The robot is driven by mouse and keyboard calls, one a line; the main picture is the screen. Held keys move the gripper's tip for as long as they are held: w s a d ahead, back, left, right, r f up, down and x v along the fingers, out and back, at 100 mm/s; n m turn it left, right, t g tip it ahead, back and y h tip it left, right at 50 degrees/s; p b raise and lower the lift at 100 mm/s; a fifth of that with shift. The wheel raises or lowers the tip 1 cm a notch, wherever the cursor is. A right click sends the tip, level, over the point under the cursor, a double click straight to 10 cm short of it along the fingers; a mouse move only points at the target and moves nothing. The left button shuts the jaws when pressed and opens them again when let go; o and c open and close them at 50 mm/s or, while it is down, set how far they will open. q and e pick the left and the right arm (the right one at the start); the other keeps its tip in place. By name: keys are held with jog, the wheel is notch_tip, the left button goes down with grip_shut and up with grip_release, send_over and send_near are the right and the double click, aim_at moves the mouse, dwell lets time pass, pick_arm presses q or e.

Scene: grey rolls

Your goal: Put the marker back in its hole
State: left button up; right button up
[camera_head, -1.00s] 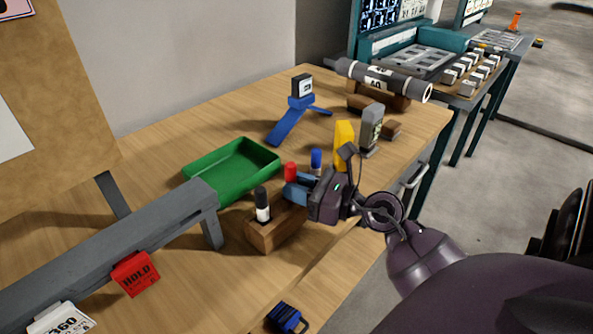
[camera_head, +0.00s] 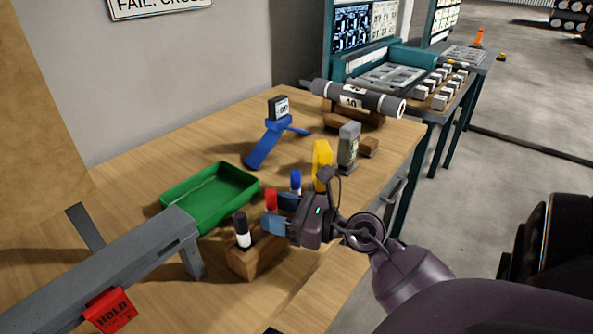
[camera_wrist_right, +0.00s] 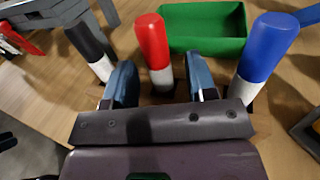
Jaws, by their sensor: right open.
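A wooden block (camera_head: 250,262) near the table's front edge holds a black-capped marker (camera_head: 242,230), a red-capped marker (camera_head: 271,199) and a blue-capped marker (camera_head: 295,181). My right gripper (camera_head: 281,213) is open at the block, its blue fingertips apart around the red marker. In the right wrist view the red marker (camera_wrist_right: 153,45) stands between the two fingers (camera_wrist_right: 161,82), with a gap visible on both sides. There the black marker (camera_wrist_right: 90,50) is on the left and the blue marker (camera_wrist_right: 264,55) on the right. The markers' lower ends are partly hidden. My left gripper is out of view.
A green tray (camera_head: 250,188) lies behind the block. A grey beam (camera_head: 110,270) with a red HOLD tag (camera_head: 110,310) is at the left. A yellow object (camera_head: 322,160), a grey device (camera_head: 348,146) and a blue stand (camera_head: 268,145) stand farther back.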

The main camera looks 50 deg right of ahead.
jog(key=shift+v, duration=1.1)
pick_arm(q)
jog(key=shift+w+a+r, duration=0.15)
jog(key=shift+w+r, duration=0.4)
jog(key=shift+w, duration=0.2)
pick_arm(e)
jog(key=v, duration=0.8)
jog(key=shift+s, duration=0.3)
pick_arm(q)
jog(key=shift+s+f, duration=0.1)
pick_arm(e)
jog(key=shift+d, duration=0.1)
